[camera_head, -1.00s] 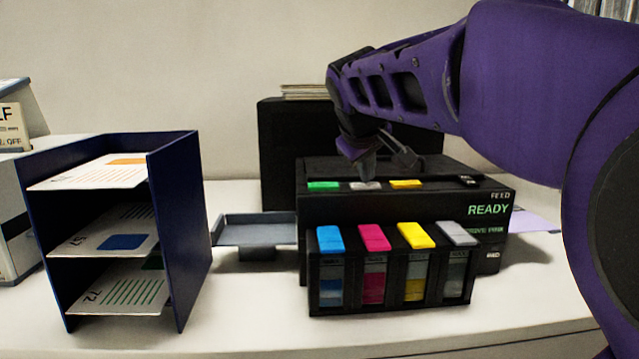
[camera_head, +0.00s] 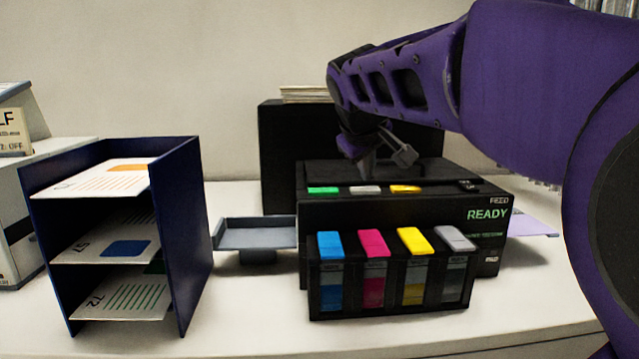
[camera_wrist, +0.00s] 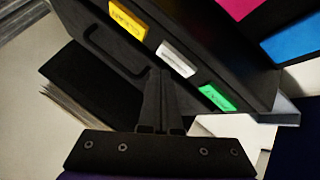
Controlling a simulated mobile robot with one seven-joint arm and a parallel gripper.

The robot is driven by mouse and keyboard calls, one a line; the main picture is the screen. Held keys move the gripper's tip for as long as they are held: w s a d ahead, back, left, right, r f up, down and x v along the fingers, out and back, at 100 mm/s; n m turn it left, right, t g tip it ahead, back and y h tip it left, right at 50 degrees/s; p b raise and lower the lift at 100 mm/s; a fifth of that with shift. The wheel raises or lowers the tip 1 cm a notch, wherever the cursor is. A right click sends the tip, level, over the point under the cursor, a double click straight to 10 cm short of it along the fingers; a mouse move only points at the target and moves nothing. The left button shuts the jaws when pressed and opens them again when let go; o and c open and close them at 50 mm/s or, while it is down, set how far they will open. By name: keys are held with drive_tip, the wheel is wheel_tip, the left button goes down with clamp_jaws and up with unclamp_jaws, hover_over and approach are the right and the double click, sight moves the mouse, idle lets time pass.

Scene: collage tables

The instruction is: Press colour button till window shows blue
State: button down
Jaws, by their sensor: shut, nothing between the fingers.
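A black printer (camera_head: 400,210) stands on the table with a lit "READY" display (camera_head: 487,214) on its front right. Its top edge carries a green button (camera_head: 323,190), a grey-white button (camera_head: 365,189) and a yellow button (camera_head: 405,189). The same green (camera_wrist: 216,98), white (camera_wrist: 176,58) and yellow (camera_wrist: 128,19) buttons show in the wrist view. My gripper (camera_head: 367,172) is shut and empty, with its tips just behind the white button. In the wrist view the shut fingertips (camera_wrist: 160,74) point towards it; contact cannot be told. I cannot tell which part is the colour window.
An ink unit (camera_head: 390,290) with blue, magenta, yellow and grey caps stands in front of the printer. A small grey tray (camera_head: 254,234) juts out at the left. A navy shelf (camera_head: 186,235) holds several printed sheets. The table front is clear.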

sight(366, 191)
wheel_tip(366, 191, up, 5)
drive_tip(key=p, duration=0.4)
idle(0.3)
idle(0.4)
